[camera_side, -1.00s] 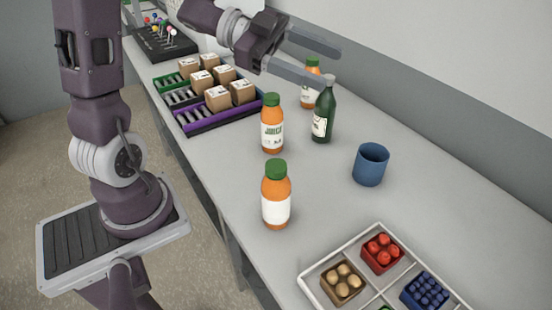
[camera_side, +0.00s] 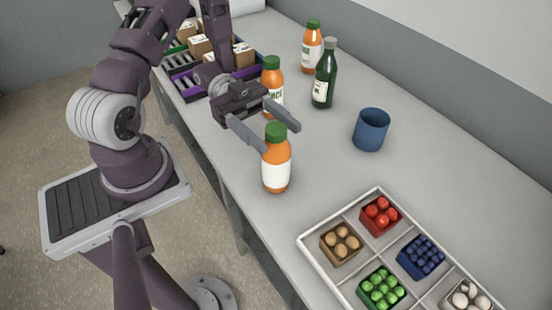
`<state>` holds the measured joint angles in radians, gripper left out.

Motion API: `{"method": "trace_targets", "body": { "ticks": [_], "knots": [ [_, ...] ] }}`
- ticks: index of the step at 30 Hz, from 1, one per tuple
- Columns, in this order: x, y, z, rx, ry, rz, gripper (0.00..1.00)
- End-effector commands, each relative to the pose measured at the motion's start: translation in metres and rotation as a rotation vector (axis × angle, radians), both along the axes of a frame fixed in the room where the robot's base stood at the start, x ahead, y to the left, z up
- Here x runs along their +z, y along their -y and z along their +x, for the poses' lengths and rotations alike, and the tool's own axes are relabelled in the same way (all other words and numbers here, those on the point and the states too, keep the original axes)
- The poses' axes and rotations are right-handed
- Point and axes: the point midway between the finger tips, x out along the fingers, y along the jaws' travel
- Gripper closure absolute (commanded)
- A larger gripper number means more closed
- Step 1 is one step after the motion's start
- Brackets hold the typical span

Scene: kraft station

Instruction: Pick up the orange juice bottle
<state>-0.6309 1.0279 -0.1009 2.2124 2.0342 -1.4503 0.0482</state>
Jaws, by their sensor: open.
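An orange juice bottle with a green cap and white label (camera_side: 276,163) stands upright near the front edge of the table. My gripper (camera_side: 281,138) is open, with its two fingers at the height of that bottle's cap and upper body; one finger is at its left and the other behind it. I cannot tell if they touch it. A second orange juice bottle (camera_side: 271,72) stands just behind my gripper, its lower part partly hidden by it. A third orange juice bottle (camera_side: 312,47) stands farther back, beside a dark green bottle.
The green bottle (camera_side: 325,76) and a blue cup (camera_side: 371,129) stand to the right. A white divided tray (camera_side: 316,255) with small boxes of produce lies at the front right. Coloured racks with cardboard boxes (camera_side: 200,46) are at the back left. Table right of the cup is clear.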

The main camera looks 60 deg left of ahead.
Motion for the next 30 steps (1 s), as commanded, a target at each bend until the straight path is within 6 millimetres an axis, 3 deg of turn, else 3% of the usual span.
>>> {"method": "trace_targets", "body": {
  "ticks": [6, 14, 23, 30],
  "knots": [
    [0.001, 0.038, 0.003, -0.002, -0.001, 0.0, 0.39],
    [0.001, 0.043, 0.004, 0.0, 0.001, 0.001, 0.41],
    [0.001, 0.042, 0.004, 0.0, 0.001, 0.001, 1.0],
    [0.001, 0.042, 0.004, 0.001, 0.001, 0.001, 1.0]
  ]
}}
